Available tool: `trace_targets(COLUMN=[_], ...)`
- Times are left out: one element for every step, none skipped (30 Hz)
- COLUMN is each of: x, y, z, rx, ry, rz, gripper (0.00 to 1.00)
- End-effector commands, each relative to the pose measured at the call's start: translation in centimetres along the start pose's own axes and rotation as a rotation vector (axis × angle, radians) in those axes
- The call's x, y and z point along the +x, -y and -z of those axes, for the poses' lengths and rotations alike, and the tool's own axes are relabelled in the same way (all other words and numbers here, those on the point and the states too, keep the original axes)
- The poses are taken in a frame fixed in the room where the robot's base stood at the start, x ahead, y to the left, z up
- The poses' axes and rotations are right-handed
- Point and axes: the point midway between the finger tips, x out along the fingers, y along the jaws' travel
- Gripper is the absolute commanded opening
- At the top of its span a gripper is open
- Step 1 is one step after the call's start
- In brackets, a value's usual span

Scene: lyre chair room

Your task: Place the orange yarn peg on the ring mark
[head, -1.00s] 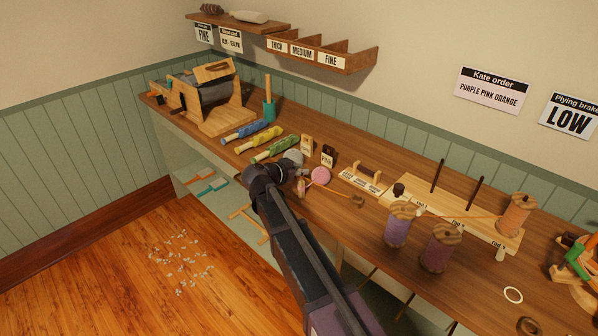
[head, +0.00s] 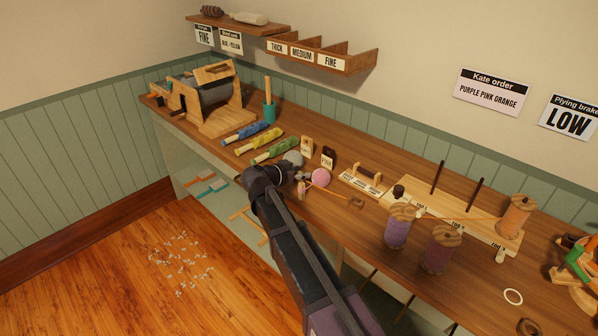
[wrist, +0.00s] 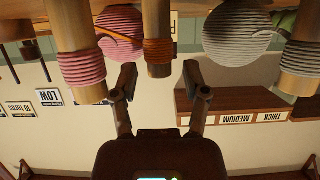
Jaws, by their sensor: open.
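In the wrist view, which looks upside down, a wooden peg with an orange yarn band (wrist: 158,52) stands between and just beyond the open fingertips of my gripper (wrist: 160,74). I see no finger closed on it. In the head view my gripper (head: 294,172) is over the bench's front edge, partly hidden by my arm. One small peg (head: 302,190) shows beside it; its band is unclear. A white ring mark (head: 513,296) lies on the bench at right.
A pink yarn ball (head: 320,178) and a grey ball (head: 293,158) are close to my gripper. A rod board (head: 455,218), purple spool (head: 398,228) and dark plum spool (head: 440,250) stand between the gripper and the ring. An orange spool (head: 516,216) is on the board.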

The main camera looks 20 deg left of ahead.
Motion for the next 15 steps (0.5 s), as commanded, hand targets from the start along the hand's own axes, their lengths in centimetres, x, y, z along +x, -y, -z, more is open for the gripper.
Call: trace_targets(x=[-0.7,-1.0,-1.5,-1.9,-2.3,-2.9,-3.4,-3.9,-4.6,-5.1,-5.6,-6.3,-6.8,-7.3,-7.9], y=[0.0,0.0,0.0,0.0,0.0,-0.1,-0.1,-0.1,0.0,-0.1,-0.1,-0.1,-0.1,0.0,-0.1], z=[0.1,0.1,0.2,0.2,0.2,0.2,0.2,0.2,0.2,0.3,0.3,0.3,0.3,0.3,0.3], rx=[-0.001,-0.001,-0.001,-0.001,-0.001,-0.001,-0.001,-0.001,-0.001,-0.001,-0.001,-0.001,-0.001,-0.002,-0.001], ry=[0.0,0.0,0.0,0.0,0.0,0.0,0.0,0.0,0.0,0.0,0.0,0.0,0.0,0.0,0.0], rz=[0.002,0.002,0.003,0.003,0.003,0.002,0.002,0.003,0.003,0.003,0.002,0.002,0.003,0.003,0.003], gripper=[0.59,0.59,0.59,0.59,0.59,0.59,0.59,0.59,0.59,0.59,0.59,0.59,0.59,0.59,0.59])
